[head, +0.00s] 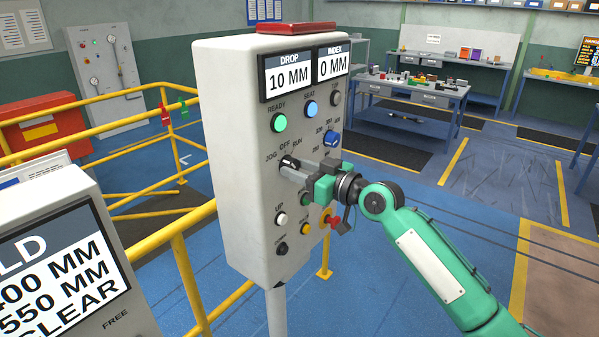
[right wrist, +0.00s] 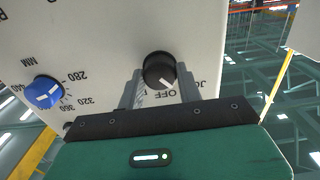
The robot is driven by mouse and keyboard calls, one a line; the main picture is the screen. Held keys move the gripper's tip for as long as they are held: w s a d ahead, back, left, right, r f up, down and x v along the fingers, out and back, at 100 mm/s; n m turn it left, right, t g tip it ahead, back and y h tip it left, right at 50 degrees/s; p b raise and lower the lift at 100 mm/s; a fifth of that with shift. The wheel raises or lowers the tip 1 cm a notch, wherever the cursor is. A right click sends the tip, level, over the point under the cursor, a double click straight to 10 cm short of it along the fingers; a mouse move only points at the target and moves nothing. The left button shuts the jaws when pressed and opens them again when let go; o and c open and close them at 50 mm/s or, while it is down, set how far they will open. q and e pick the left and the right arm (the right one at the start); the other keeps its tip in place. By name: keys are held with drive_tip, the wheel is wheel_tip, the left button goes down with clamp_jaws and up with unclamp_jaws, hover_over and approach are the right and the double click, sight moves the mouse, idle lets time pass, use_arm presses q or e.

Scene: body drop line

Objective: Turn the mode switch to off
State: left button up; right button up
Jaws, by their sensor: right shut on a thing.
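The mode switch (head: 291,162) is a black round knob with a white pointer line, on the front of the pale grey control box (head: 228,130). Its labels read JOG, OFF and RUN. In the right wrist view the switch (right wrist: 158,68) sits between the fingers, and its pointer aims between OFF and JOG. My right gripper (head: 290,169) is shut on the switch, coming in from the right; its fingers also show in the right wrist view (right wrist: 155,92). The fingers cover part of the panel below the switch. My left gripper is not in view.
A blue selector knob (head: 331,139) is right of the switch, also in the right wrist view (right wrist: 44,92). Green and blue lamps sit above, several buttons and a red knob (head: 333,221) below. Yellow rails (head: 175,225) stand left; a second display box (head: 70,260) is nearer.

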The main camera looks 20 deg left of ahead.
drive_tip(key=m, duration=0.3)
drive_tip(key=shift+m, duration=0.3)
drive_tip(key=shift+r+m+p, duration=0.1)
drive_tip(key=shift+m+p, duration=0.2)
drive_tip(key=shift+m, duration=1.6)
drive_tip(key=o, duration=1)
